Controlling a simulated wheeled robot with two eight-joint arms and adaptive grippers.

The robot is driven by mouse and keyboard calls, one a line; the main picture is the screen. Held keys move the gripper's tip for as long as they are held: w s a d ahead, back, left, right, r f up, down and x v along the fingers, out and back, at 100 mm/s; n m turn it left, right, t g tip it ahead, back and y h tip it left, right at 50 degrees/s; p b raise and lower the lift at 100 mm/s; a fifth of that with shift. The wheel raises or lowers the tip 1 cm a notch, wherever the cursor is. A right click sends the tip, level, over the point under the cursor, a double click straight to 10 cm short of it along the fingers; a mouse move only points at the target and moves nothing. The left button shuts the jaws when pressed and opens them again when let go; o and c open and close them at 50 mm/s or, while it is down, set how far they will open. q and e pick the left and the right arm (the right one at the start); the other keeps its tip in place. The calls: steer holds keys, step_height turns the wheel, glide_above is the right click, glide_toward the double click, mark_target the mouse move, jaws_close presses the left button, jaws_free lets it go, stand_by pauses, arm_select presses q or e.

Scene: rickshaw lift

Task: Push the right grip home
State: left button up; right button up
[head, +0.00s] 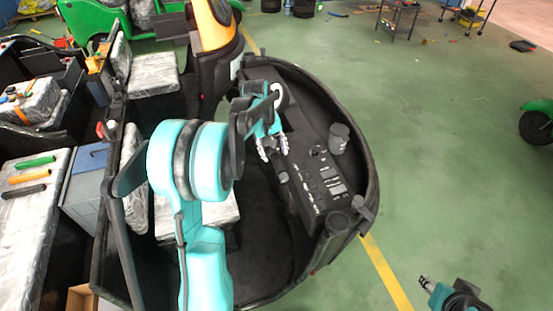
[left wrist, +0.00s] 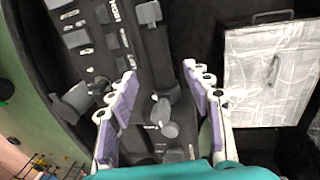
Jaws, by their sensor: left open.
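My left gripper (head: 273,147) is open above the black dashboard (head: 318,178) inside the rickshaw cab. In the left wrist view its two pale fingers (left wrist: 160,108) stand apart, with a dark lever-like part with a grey knob (left wrist: 170,129) below and between them. I cannot tell whether the fingers touch it. My right gripper (head: 426,284) shows at the lower right, out over the floor, too small to tell its jaws. Green (head: 38,162), orange (head: 29,177) and black (head: 27,191) grip-like cylinders lie on a wrapped surface at the left. No right grip can be made out for certain.
The cab's curved black rim (head: 375,160) surrounds the dashboard. A grey cylindrical cup (head: 339,138) stands on its right side. A grey wrapped panel (left wrist: 268,75) lies at the right of the left wrist view. Green floor (head: 450,150) is open at the right.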

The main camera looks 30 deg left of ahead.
arm_select(q)
step_height(320, 180, up, 6)
steer(key=s, duration=0.1)
steer(key=shift+a+r, duration=0.25)
steer(key=shift+a, duration=0.2)
steer(key=shift+d, duration=0.1)
steer(key=s+d+f+m+t+y+b, duration=0.1)
steer(key=s+d+f+m+t+b, duration=0.35)
steer(key=s+d+b, duration=0.75)
steer(key=s+d+f+m+b, duration=0.1)
steer(key=s+d+f+m, duration=0.1)
steer(key=s+d+f, duration=0.2)
steer(key=s+d+f+m+t+b, duration=0.1)
steer(key=s+d+f+m+b, duration=0.1)
steer(key=f, duration=0.5)
steer(key=shift+s+d+f+m, duration=0.35)
steer(key=shift+s+d+m, duration=0.5)
steer(key=shift+d, duration=0.35)
